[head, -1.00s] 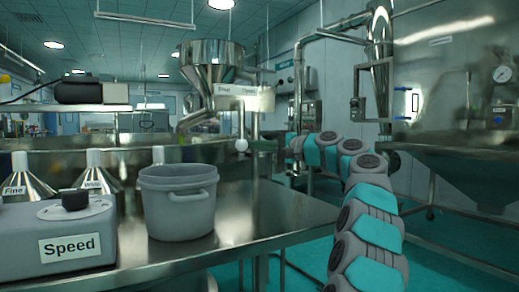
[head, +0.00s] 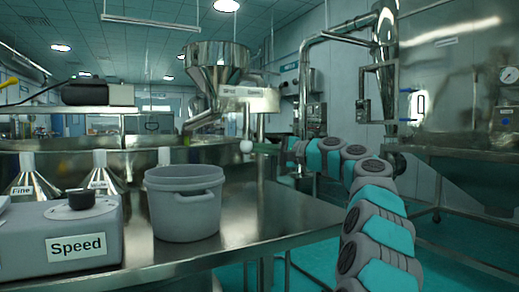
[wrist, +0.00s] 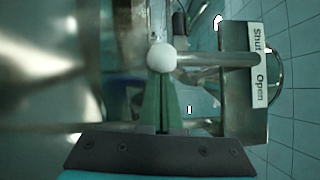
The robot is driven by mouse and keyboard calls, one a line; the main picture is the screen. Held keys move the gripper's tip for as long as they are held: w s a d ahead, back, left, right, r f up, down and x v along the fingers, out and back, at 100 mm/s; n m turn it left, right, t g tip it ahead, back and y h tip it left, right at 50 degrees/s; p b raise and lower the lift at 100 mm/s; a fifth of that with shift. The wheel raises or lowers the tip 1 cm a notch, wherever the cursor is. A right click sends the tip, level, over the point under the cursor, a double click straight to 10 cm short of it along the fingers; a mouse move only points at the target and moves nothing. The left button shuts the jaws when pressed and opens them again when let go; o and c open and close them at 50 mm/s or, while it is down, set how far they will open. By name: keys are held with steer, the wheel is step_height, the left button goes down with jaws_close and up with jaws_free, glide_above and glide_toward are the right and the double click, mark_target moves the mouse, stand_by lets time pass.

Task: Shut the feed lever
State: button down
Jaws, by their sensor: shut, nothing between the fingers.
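The feed lever's white ball knob (head: 246,147) hangs on a rod below the steel hopper (head: 217,62). A plate (head: 262,105) above it carries a "Shut Open" label (head: 237,91), with Shut on the left. In the wrist view the knob (wrist: 161,57) is at the fingertips, and its rod (wrist: 215,60) runs right to the label (wrist: 259,65), ending between the two words. My gripper (head: 256,147) is shut and empty, its green fingers just right of the knob. In the wrist view the gripper (wrist: 163,76) overlaps the knob's lower edge; I cannot tell whether they touch.
A grey bucket (head: 184,205) and a grey "Speed" box (head: 40,245) with a black dial stand on the steel table (head: 270,215). Funnels marked Fine (head: 30,180) and another word stand behind. A steel tank (head: 465,90) is at right.

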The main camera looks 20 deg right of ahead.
steer(key=shift+a, duration=0.2)
steer(key=shift+a+f+m+t+y+b, duration=0.15)
steer(key=shift+a+m+t, duration=0.2)
steer(key=shift+a+m, duration=0.25)
steer(key=shift+a+f+m+t+y+b, duration=0.15)
steer(key=shift+a+m+t, duration=0.25)
steer(key=shift+a, duration=0.25)
steer(key=a+r+m+t, duration=0.2)
steer(key=a+m, duration=0.1)
steer(key=a, duration=0.3)
steer(key=shift+s+a, duration=0.15)
steer(key=shift+f+m, duration=0.1)
steer(key=shift+m, duration=0.2)
steer(key=v, duration=0.7)
steer(key=shift+s+b, duration=0.35)
steer(key=shift+s, duration=0.05)
